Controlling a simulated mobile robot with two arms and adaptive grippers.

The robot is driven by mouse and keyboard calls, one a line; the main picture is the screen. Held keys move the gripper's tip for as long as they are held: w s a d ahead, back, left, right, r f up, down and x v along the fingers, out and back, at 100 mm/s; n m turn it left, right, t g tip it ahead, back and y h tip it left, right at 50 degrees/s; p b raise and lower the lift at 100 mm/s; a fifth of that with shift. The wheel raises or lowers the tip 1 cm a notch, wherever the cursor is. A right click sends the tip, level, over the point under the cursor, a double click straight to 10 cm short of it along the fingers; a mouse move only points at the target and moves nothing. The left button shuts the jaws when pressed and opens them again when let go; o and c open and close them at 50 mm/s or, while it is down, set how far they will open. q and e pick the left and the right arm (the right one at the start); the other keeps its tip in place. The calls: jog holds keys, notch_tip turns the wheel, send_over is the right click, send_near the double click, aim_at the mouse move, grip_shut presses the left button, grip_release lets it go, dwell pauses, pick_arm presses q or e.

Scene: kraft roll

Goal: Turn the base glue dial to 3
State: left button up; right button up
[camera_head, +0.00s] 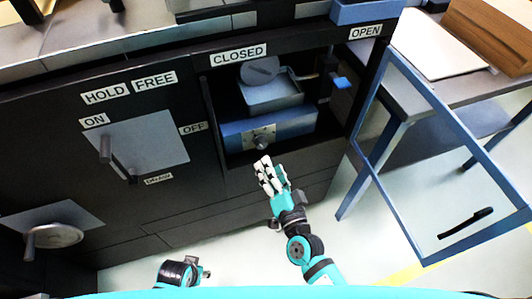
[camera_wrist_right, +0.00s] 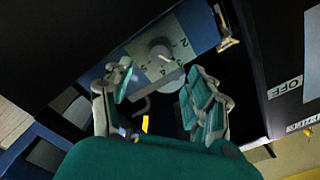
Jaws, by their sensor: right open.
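The base glue dial (camera_head: 262,139) is a round knob on a pale plate, on the front of a blue box inside an open cabinet bay. In the right wrist view the dial (camera_wrist_right: 160,52) shows ahead of my fingers, with printed numbers around it, among them 2, 3, 4 and 5. I cannot tell exactly which number it points at. My right gripper (camera_head: 270,174) is just below and in front of the dial, apart from it. Its fingers (camera_wrist_right: 158,98) are spread with nothing between them. My left arm shows only in part at the bottom; its fingers are not visible.
An open blue-framed door (camera_head: 378,160) with a black handle (camera_head: 466,223) stands right of the bay. Left is a panel (camera_head: 138,148) with a lever and ON and OFF labels. A grey tray (camera_head: 275,97) sits above the blue box (camera_head: 290,127). Floor in front is clear.

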jog(key=v, duration=0.3)
jog(key=shift+s+d, duration=0.1)
jog(key=shift+s, duration=0.25)
